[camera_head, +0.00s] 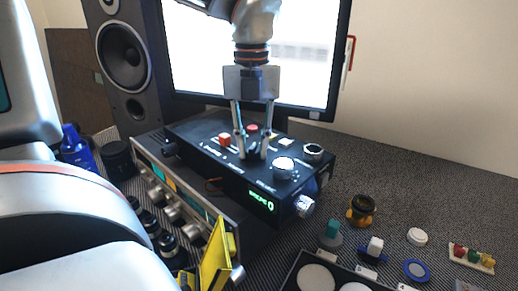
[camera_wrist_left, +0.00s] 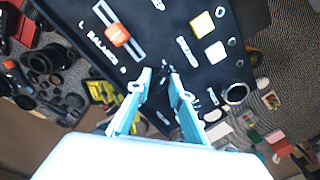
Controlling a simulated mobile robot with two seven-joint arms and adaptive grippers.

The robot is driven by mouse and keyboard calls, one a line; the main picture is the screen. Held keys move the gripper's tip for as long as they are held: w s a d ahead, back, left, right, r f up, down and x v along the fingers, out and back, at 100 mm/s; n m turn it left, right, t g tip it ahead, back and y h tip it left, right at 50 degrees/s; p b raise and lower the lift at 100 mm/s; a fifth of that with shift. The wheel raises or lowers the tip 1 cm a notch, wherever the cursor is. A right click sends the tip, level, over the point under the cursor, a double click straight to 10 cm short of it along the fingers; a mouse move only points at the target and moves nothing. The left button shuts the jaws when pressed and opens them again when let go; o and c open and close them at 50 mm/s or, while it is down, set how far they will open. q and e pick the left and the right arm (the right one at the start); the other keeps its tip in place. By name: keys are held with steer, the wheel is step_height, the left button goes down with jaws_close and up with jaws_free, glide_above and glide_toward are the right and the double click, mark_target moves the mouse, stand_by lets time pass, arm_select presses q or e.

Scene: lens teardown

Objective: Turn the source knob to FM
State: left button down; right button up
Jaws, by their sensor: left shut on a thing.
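The black control box (camera_head: 205,163) has an orange slider cap (camera_head: 225,140), a red button (camera_head: 252,128) and silver-white knobs (camera_head: 283,168) on top. My left gripper (camera_head: 252,148) reaches down from above, fingertips at the box's top panel. It is shut on a small dark knob between the fingertips, mostly hidden by them. In the left wrist view the fingertips (camera_wrist_left: 161,76) close around this dark knob (camera_wrist_left: 164,69). I cannot read its markings, so I cannot tell its setting or confirm it is the source knob. My right gripper is not in view.
A silver receiver (camera_head: 185,205) with several front knobs stands left of the box, with a yellow part (camera_head: 215,255) before it. A monitor (camera_head: 300,60) and speaker (camera_head: 125,60) stand behind. Small parts, including a brass-ringed piece (camera_head: 361,210), lie at right; a tray (camera_head: 290,275) is in front.

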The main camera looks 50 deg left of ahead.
mark_target(253, 146)
arm_select(q)
steer(key=shift+n+b, duration=0.55)
steer(key=shift+n, duration=0.65)
steer(key=c, duration=1.8)
jaws_free()
steer(key=shift+r, duration=0.1)
step_height(253, 146, up, 12)
steer(key=shift+f, duration=0.1)
